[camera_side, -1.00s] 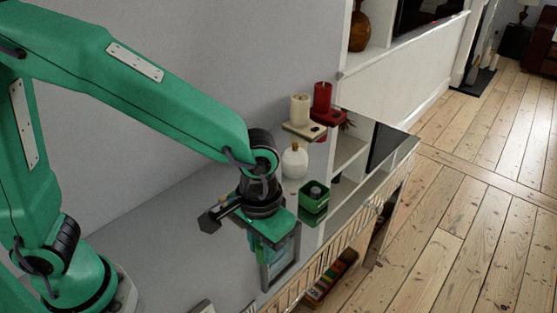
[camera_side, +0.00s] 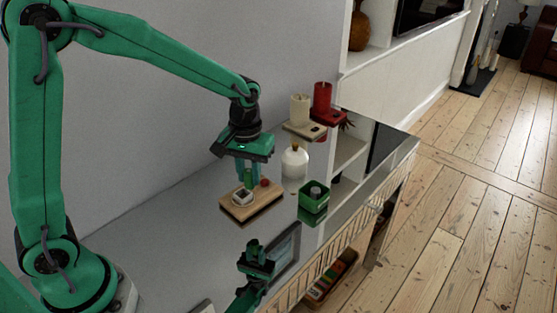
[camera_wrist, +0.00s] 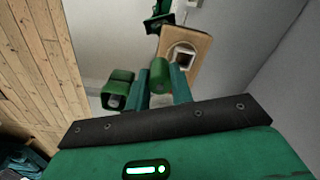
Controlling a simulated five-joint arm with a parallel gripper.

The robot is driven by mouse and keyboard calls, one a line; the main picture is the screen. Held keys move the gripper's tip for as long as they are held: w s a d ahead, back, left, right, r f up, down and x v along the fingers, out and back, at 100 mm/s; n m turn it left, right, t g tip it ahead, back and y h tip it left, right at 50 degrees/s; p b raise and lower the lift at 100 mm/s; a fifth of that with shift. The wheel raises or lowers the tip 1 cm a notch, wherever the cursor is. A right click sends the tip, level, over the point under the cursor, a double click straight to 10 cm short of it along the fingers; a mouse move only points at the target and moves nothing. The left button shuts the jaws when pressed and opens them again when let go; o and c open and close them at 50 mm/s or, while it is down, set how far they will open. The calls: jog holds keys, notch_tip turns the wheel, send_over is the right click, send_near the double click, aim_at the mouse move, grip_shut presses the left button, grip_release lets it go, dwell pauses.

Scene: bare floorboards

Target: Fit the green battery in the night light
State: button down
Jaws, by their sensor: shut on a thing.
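My gripper (camera_side: 248,180) points down, with its fingers shut on the green battery (camera_wrist: 159,76). The battery is a small upright cylinder between the fingertips in the wrist view. In the side view the fingers partly hide it. The night light (camera_side: 242,197) is a small white housing on a wooden board (camera_side: 262,203). The battery appears above the board, apart from the night light; the exact gap is hard to judge.
A green open box (camera_side: 313,197) with a grey piece inside stands right of the board. A white bottle (camera_side: 295,162) is behind. A red ball (camera_side: 264,182) is at the board's back. Candles (camera_side: 321,97) stand on the right.

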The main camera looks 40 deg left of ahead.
jog(key=shift+n, duration=0.5)
jog(key=a, duration=0.1)
jog(key=w+a, duration=0.1)
jog(key=a, duration=0.2)
jog(key=shift+w+a+f, duration=0.1)
jog(key=shift+w+a, duration=0.15)
jog(key=shift+a, duration=0.1)
jog(key=shift+f, duration=0.15)
jog(key=shift+f, duration=2.35)
jog(key=shift+f, duration=1.2)
jog(key=c, duration=1.1)
grip_release()
jog(key=shift+c, duration=0.2)
notch_tip(320, 180, up, 7)
